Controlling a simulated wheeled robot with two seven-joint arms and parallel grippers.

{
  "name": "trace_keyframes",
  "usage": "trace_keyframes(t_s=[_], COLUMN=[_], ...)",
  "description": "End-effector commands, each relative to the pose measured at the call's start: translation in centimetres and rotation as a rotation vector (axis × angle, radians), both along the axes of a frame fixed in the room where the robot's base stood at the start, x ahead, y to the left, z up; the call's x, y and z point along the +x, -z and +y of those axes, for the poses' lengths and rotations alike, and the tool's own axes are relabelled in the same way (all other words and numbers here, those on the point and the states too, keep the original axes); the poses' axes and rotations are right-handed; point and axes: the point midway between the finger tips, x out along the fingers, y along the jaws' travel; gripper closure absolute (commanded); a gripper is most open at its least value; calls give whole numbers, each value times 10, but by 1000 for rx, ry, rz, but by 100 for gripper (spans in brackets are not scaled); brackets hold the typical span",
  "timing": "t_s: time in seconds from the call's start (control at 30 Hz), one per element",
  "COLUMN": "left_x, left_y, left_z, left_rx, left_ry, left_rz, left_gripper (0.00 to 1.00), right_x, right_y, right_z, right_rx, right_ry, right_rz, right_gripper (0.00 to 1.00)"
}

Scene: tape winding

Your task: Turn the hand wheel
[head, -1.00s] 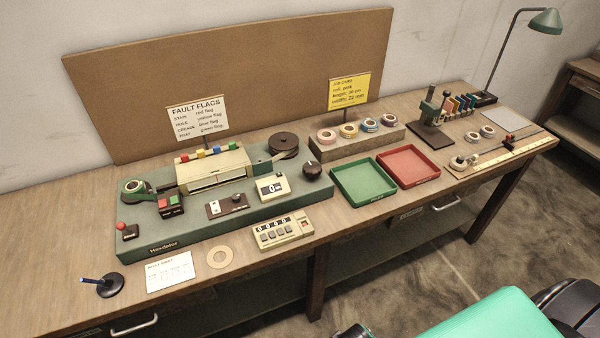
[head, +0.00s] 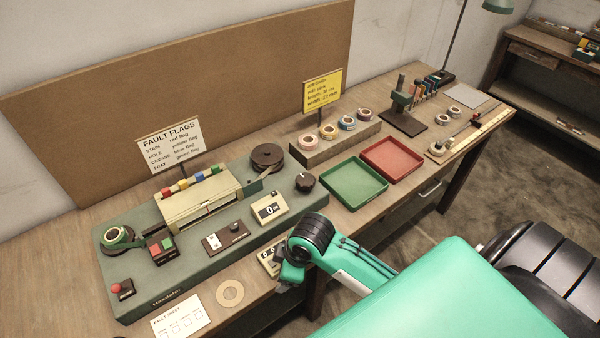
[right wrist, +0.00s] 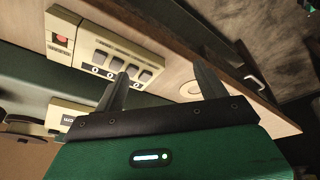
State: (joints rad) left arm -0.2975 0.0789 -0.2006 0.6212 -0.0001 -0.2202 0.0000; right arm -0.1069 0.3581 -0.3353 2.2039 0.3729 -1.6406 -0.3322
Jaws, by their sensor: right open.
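The black round knob (head: 304,181), which looks like the hand wheel, sits at the right end of the grey-green winding machine (head: 188,262). A dark flat reel (head: 267,157) is behind it on the same machine. My right gripper (head: 288,272) is low at the table's front edge, in front of the knob and apart from it, partly hidden by its own wrist. In the right wrist view its two fingers (right wrist: 160,72) are spread and empty, with the counter box (right wrist: 105,52) beyond them. The knob is not clearly seen there. My left gripper is out of view.
My right wrist partly covers the counter box (head: 268,259) in the head view. The length display (head: 269,208) stands left of the knob. Green (head: 352,183) and red (head: 392,158) trays lie to its right. A cardboard ring (head: 230,292) lies near the front edge.

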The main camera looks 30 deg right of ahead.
Motion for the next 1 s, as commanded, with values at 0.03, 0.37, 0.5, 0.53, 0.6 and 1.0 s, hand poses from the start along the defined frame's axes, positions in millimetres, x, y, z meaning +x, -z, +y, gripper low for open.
trace_keyframes(t_s=[0.03,0.37,0.5,0.53,0.6,1.0], left_x=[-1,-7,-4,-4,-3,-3], left_y=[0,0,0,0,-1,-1], left_z=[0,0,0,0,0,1], left_rx=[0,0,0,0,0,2], left_ry=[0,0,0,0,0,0], left_rz=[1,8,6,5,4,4], left_gripper=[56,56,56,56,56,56], right_x=[9,76,103,108,121,184], right_y=[-4,-29,-45,-50,-60,-148], right_z=[-1,-23,-42,-47,-59,-152], right_rx=[-13,-122,-173,-183,-206,-289], right_ry=[-39,-372,-487,-508,-555,-746], right_rz=[-5,15,36,41,54,138], right_gripper=[26,26,26,26,26,26])
